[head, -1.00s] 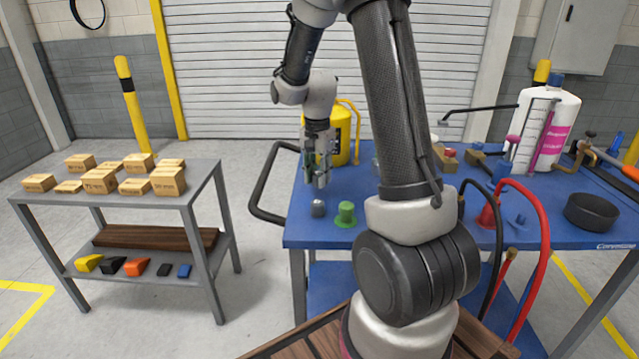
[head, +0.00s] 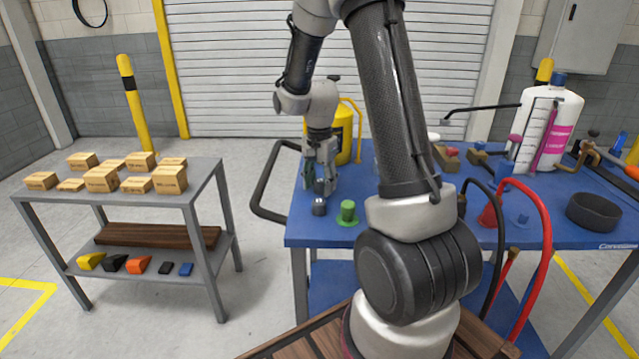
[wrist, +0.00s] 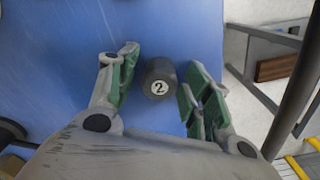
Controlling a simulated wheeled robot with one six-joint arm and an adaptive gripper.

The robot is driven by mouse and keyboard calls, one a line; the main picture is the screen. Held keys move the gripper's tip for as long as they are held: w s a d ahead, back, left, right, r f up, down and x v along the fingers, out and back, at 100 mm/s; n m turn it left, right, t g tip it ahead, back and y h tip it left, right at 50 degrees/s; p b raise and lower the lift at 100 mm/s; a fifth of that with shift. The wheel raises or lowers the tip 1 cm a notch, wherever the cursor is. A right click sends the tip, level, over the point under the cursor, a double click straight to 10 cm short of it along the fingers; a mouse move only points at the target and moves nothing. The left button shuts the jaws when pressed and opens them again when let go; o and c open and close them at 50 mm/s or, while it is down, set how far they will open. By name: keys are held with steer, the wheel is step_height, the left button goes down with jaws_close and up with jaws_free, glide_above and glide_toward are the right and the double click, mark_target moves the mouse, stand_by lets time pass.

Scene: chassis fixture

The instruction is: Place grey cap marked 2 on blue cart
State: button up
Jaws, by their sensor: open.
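The grey cap marked 2 (wrist: 159,78) stands on the blue cart top, its number facing up in the wrist view. In the head view the grey cap (head: 319,207) is near the cart's front left corner. My gripper (wrist: 160,90) is open, with green-padded fingers on either side of the cap and apart from it. In the head view my gripper (head: 321,190) is right over the cap, pointing down. The blue cart (head: 400,236) spans the middle and right; my arm hides part of its top.
A green cap (head: 347,213) stands close to the right of the grey cap. A yellow canister (head: 343,135) is behind my gripper. A black cart handle (head: 268,185) juts out left. A grey table (head: 205,178) with cardboard boxes stands further left.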

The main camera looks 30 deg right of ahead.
mark_target(319, 181)
step_height(319, 181, up, 12)
steer(key=s+a+r+n+t, duration=0.2)
steer(key=s+a+r+n, duration=0.2)
steer(key=s+r+n, duration=0.65)
steer(key=s+a+f+n+t, duration=0.1)
steer(key=s+n+t, duration=0.1)
steer(key=s, duration=1.1)
steer(key=shift+s+a+f, duration=0.15)
steer(key=shift+a+f, duration=0.1)
steer(key=shift+f, duration=0.15)
